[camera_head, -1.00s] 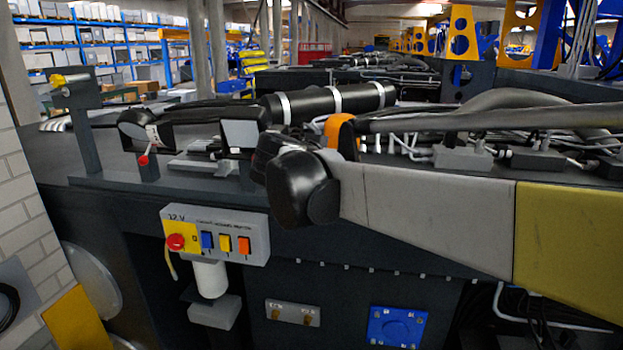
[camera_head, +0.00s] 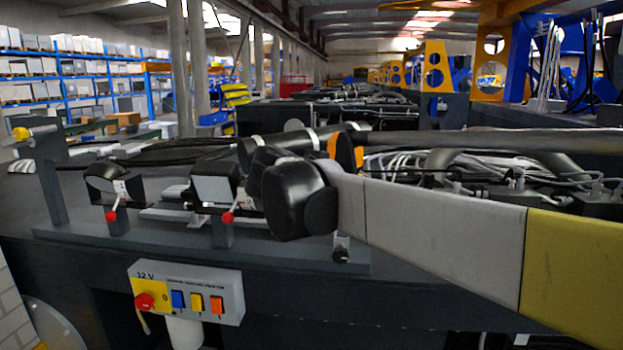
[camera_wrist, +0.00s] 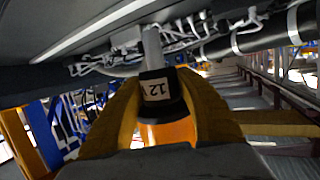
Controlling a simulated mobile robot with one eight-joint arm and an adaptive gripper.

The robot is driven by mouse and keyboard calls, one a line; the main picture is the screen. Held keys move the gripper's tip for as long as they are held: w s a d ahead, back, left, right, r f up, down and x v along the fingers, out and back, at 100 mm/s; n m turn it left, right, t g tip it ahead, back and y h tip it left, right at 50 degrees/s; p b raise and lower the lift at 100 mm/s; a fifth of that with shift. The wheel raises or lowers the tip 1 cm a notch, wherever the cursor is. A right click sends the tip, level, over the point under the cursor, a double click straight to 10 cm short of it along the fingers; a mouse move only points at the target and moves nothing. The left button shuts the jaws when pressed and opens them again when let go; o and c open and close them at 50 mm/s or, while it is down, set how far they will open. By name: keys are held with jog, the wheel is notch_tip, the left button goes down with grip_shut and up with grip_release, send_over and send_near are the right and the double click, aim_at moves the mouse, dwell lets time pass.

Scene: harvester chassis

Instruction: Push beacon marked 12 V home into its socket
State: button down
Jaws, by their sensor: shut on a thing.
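In the wrist view my gripper (camera_wrist: 165,84) has two yellow fingers closed on the sides of the beacon. The beacon (camera_wrist: 157,88) has a black collar with a white label reading "12 V" and an orange body nearer the wrist. A grey stem (camera_wrist: 152,45) extends from the collar's far end, toward the dark chassis and its cables. In the head view an orange part (camera_head: 357,156) shows behind my arm's dark joint, which hides most of my gripper. I cannot make out the socket, nor whether the stem touches anything.
A dark chassis (camera_head: 290,290) carries two boxy units with red-knobbed levers (camera_head: 227,217) left of my arm. A grey switch panel (camera_head: 228,291), also marked 12 V, is on its front. Cables (camera_head: 400,162) and black pipes lie behind my arm.

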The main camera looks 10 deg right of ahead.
jog(key=shift+f+b, duration=1.8)
jog(key=shift+f, duration=0.9)
jog(key=shift+f+b, duration=2.2)
jog(key=shift+f, duration=0.65)
jog(key=c, duration=0.8)
grip_release()
jog(key=shift+s, duration=0.1)
jog(key=v, duration=1.2)
